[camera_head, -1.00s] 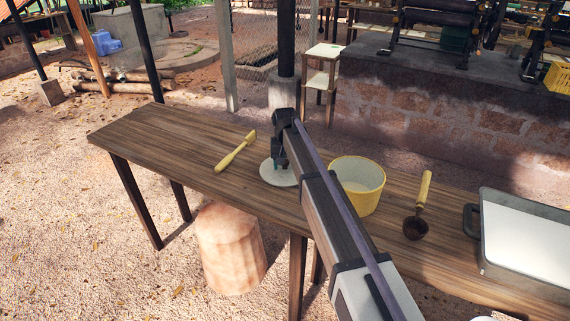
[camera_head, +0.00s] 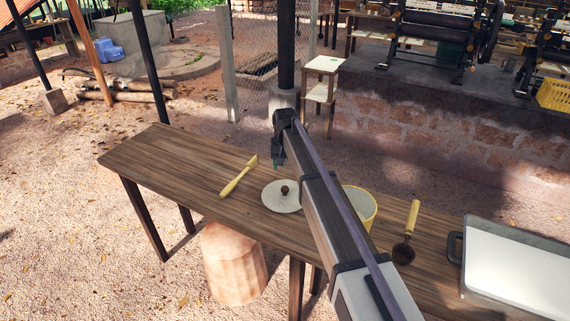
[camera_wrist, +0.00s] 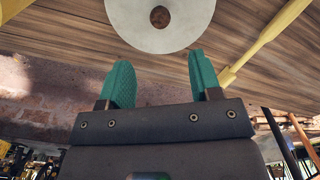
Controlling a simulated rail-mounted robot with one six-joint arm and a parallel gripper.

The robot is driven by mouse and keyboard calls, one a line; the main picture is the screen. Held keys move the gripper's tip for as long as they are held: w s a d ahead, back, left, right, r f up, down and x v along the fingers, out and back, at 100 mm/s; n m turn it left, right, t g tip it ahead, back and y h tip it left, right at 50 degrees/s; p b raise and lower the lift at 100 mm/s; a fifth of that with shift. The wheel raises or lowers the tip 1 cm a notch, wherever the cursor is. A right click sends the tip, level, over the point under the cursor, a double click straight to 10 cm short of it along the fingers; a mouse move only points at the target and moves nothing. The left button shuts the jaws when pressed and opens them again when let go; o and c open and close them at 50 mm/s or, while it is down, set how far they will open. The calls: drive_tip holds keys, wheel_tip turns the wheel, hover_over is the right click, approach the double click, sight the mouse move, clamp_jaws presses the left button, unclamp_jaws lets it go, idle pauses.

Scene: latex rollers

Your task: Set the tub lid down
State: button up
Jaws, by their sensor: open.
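The tub lid (camera_head: 275,199) is a pale round disc with a dark brown knob, lying flat on the wooden table. In the wrist view the lid (camera_wrist: 182,38) is at the top, beyond the fingertips. My gripper (camera_head: 279,160) is above the table on the far side of the lid, apart from it. Its two green fingers (camera_wrist: 157,77) are spread with nothing between them. The yellow tub (camera_head: 361,207) stands to the right of the lid, partly hidden behind my arm; its top looks open.
A yellow-handled tool (camera_head: 238,177) lies left of the lid, and it also shows in the wrist view (camera_wrist: 262,42). A ladle (camera_head: 407,235) and a metal tray of white liquid (camera_head: 512,262) are at the right. The table's left end (camera_head: 150,154) is clear.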

drive_tip(key=s+d, duration=0.7)
drive_tip(key=s, duration=0.4)
drive_tip(key=s+d, duration=0.8)
drive_tip(key=s, duration=0.4)
drive_tip(key=s+d+m, duration=0.1)
drive_tip(key=s+d, duration=0.7)
drive_tip(key=s, duration=0.4)
drive_tip(key=shift+s+d, duration=0.15)
drive_tip(key=shift+d, duration=0.05)
